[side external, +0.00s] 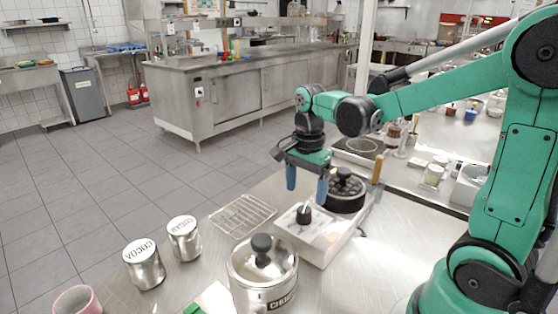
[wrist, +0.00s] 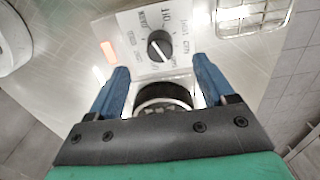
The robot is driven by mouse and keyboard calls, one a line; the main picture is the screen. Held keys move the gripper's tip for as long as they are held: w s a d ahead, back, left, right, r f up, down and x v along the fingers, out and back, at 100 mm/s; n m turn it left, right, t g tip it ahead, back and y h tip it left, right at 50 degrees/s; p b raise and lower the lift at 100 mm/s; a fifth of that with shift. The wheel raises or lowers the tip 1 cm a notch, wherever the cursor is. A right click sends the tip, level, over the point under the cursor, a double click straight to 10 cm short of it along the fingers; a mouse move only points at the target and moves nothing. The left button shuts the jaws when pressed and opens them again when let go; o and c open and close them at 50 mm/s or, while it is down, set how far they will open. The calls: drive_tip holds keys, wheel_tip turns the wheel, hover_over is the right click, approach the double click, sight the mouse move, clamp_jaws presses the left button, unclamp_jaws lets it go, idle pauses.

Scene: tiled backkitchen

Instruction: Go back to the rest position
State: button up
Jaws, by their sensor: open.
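My gripper (side external: 307,182) has blue fingers that point down, and it is open and empty. It hangs above the back of a white hot-plate unit (side external: 318,244) with a black knob (side external: 304,215). In the wrist view, my gripper (wrist: 160,88) shows its two fingers apart, with the black knob (wrist: 160,46) ahead of them. A dark round pot or burner part (wrist: 163,95) lies between the fingers in that view, partly hidden by the gripper body.
A steel pot with a black-knobbed lid (side external: 263,270) stands in front of the unit. A wire rack (side external: 243,215), a cocoa canister (side external: 145,264), another canister (side external: 184,238) and a pink cup (side external: 77,301) are on the left. A black lidded pan (side external: 346,192) is close beside my gripper.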

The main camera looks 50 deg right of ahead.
drive_tip(key=s+a+r+n+t, duration=0.2)
drive_tip(key=a+n+t, duration=0.5)
drive_tip(key=n, duration=1.1)
drive_tip(key=shift+s+a+r, duration=0.25)
drive_tip(key=shift+s+r, duration=0.05)
drive_tip(key=shift+r, duration=0.2)
